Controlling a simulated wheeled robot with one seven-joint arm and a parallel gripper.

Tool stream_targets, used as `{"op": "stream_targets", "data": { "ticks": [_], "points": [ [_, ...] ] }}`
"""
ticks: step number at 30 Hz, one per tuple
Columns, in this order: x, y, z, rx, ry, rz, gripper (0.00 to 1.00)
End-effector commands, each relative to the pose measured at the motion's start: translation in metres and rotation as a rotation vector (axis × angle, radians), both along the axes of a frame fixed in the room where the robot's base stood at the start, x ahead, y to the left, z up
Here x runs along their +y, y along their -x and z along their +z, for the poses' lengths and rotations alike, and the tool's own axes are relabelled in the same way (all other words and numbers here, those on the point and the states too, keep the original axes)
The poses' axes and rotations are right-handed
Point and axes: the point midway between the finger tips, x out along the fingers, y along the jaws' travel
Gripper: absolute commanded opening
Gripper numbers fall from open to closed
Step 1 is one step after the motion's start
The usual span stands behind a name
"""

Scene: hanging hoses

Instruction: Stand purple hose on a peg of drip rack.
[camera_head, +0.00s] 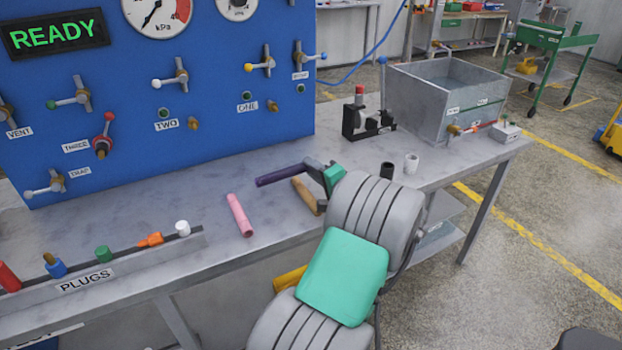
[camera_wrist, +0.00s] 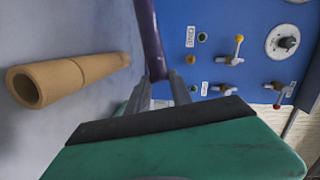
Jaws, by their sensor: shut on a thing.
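My gripper (camera_head: 314,167) is shut on one end of the purple hose (camera_head: 280,175), over the bench. The hose points left in the head view, roughly level. In the wrist view the fingertips (camera_wrist: 168,82) pinch the purple hose (camera_wrist: 149,38) near its end, and it extends up out of the picture. No drip rack is clearly identifiable. A small black stand (camera_head: 352,124) with an upright red-topped piece is at the back right of the bench, but I cannot tell whether it is the rack.
A tan hose (camera_head: 306,195) lies beside my gripper, also in the wrist view (camera_wrist: 75,77). A pink hose (camera_head: 239,215) lies to the left. A black cup (camera_head: 387,171), a white cup (camera_head: 411,163) and a metal tank (camera_head: 415,108) are at right. The blue panel (camera_head: 200,110) stands behind.

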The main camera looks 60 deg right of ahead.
Motion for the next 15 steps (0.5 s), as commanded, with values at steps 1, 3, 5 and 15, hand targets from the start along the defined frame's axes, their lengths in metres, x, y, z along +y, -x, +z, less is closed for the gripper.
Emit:
{"op": "stream_targets", "data": {
  "ticks": [1, 3, 5, 15],
  "points": [
    [-0.002, -0.005, -0.007, 0.000, -0.003, 0.002, 0.00],
    [-0.003, -0.005, -0.020, -0.001, -0.007, 0.000, 0.00],
    [-0.003, -0.005, -0.030, 0.000, -0.005, 0.000, 0.00],
    [-0.002, -0.005, -0.037, 0.000, -0.001, 0.000, 0.00]
  ]
}}
